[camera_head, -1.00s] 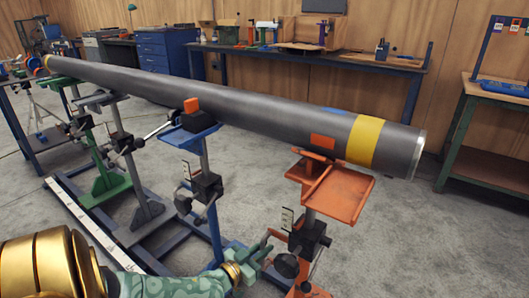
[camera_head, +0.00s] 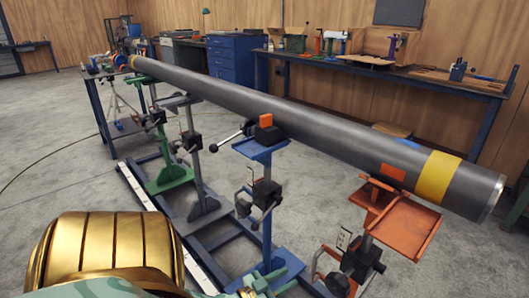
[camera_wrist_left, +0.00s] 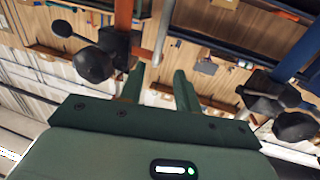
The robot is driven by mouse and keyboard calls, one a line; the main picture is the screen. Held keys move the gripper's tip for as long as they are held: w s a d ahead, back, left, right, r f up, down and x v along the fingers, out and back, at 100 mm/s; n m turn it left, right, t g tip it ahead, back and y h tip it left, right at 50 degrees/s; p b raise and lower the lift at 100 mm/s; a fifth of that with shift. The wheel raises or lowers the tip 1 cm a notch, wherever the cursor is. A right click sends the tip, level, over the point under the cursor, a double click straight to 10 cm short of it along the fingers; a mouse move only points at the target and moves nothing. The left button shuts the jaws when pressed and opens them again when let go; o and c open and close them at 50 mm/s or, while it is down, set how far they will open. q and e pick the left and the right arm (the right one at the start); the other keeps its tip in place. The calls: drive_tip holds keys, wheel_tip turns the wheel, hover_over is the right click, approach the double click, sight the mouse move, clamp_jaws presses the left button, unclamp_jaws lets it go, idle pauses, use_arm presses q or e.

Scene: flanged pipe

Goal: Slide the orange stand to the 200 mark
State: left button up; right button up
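The orange stand (camera_head: 408,222) is at the right in the head view, under the pipe's near end, with its black clamp and knob (camera_head: 335,284) low on the post. My left gripper (camera_head: 279,279), green, is at the bottom, left of that knob and apart from it. In the left wrist view its two fingers (camera_wrist_left: 159,84) are spread with nothing clearly held between them. The orange post (camera_wrist_left: 123,16) and black knob (camera_wrist_left: 94,64) show beyond the left finger. The white scale strip (camera_head: 192,259) lies along the floor frame; its marks are unreadable. My right gripper is not seen.
The long grey pipe (camera_head: 330,139) crosses above the stands. The blue stand (camera_head: 262,150) is left of the orange one, with the grey and green (camera_head: 172,172) stands farther back. Workbenches (camera_head: 420,74) line the wall. Concrete floor is open at left.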

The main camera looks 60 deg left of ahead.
use_arm(q)
drive_tip(key=s+p, duration=0.1)
drive_tip(key=s, duration=0.4)
drive_tip(key=shift+s+d, duration=0.1)
drive_tip(key=shift+d, duration=0.1)
drive_tip(key=shift+f, duration=0.1)
